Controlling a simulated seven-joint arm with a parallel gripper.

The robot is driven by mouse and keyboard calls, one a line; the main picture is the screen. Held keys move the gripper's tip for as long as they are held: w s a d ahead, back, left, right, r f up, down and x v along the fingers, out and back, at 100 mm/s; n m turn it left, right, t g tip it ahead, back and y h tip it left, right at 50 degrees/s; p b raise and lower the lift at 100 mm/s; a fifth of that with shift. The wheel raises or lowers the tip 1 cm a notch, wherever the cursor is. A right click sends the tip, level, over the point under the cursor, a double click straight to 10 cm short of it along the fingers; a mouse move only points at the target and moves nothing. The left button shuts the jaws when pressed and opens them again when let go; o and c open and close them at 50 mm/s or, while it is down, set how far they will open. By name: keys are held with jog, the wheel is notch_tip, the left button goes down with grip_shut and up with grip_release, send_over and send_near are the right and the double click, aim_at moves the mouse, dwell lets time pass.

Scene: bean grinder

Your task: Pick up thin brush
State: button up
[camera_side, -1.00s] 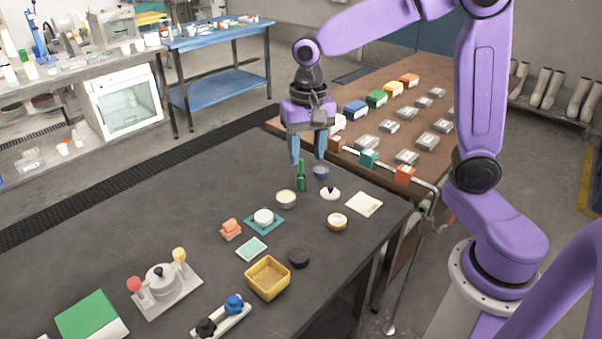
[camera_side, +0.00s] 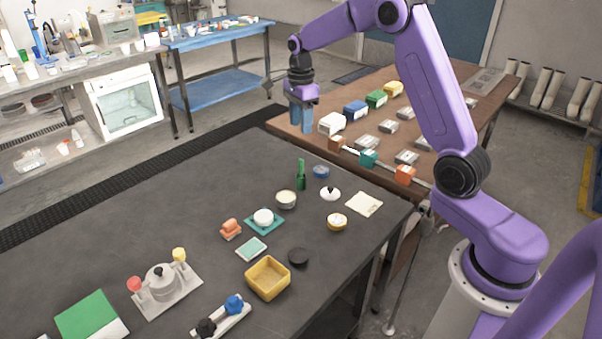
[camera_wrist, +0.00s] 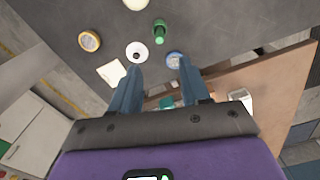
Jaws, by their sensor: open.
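I cannot make out a thin brush for certain in either view. My gripper (camera_side: 300,124) is open and empty, pointing down over the far end of the dark table near the brown table. In the wrist view its two blue fingers (camera_wrist: 160,68) are spread apart with nothing between them. The green bottle (camera_side: 301,176) stands upright on the dark table (camera_side: 150,225), with the small blue bowl (camera_side: 321,171) beside it. Both show beyond my fingertips in the wrist view, the bottle (camera_wrist: 160,32) farther off than the bowl (camera_wrist: 175,59).
A white lid with a black knob (camera_side: 330,194), a cream pad (camera_side: 364,204) and a yellow-rimmed bowl (camera_side: 337,222) lie nearby. A white box (camera_side: 332,123) and colored blocks, including a teal one (camera_side: 369,158), line the brown table. The dark table's far left is clear.

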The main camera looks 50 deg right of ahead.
aim_at(301, 159)
notch_tip(301, 159, down, 15)
jog(key=shift+f, duration=0.2)
dwell(0.5)
jog(key=shift+c, duration=0.3)
grip_shut()
